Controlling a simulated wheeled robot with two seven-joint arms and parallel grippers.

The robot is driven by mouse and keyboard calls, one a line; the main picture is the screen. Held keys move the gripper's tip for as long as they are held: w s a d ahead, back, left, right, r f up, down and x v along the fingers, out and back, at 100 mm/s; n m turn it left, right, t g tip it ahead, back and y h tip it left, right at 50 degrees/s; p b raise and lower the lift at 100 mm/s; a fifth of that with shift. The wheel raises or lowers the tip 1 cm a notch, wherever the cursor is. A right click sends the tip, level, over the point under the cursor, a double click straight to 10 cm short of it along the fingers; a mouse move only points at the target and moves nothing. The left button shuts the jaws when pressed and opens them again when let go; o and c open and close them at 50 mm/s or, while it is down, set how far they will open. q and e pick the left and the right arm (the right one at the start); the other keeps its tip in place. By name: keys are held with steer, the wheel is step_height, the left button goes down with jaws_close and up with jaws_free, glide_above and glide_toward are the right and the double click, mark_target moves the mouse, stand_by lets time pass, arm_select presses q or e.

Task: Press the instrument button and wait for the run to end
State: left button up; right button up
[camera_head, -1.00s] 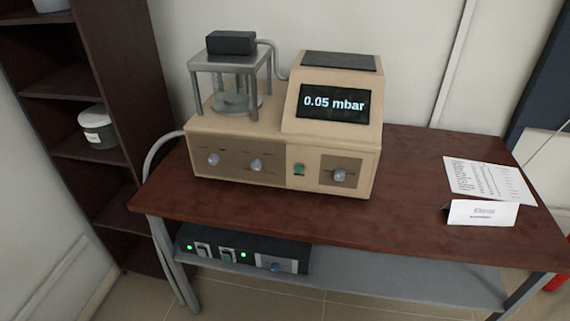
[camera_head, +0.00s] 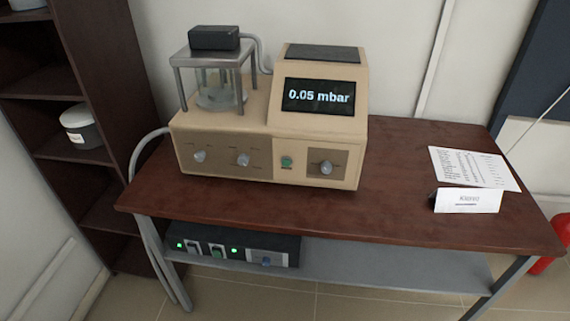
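A beige instrument (camera_head: 225,130) stands on the brown table (camera_head: 290,210). Its dark screen (camera_head: 318,96) reads "0.05 mbar". A small green button (camera_head: 286,162) sits on its front panel, between a grey knob (camera_head: 243,159) on its left and another knob (camera_head: 326,168) on its right. A further knob (camera_head: 200,156) is at the far left of the panel. A glass chamber (camera_head: 220,90) in a metal frame, with a black block on top, stands on the instrument's left part. Neither gripper is in view.
A black unit (camera_head: 235,247) with green lights and switches sits on the grey shelf (camera_head: 390,270) below the table. A printed sheet (camera_head: 470,168) and a name card (camera_head: 468,200) lie at the table's right. A dark shelf unit with a grey jar (camera_head: 82,127) is at left.

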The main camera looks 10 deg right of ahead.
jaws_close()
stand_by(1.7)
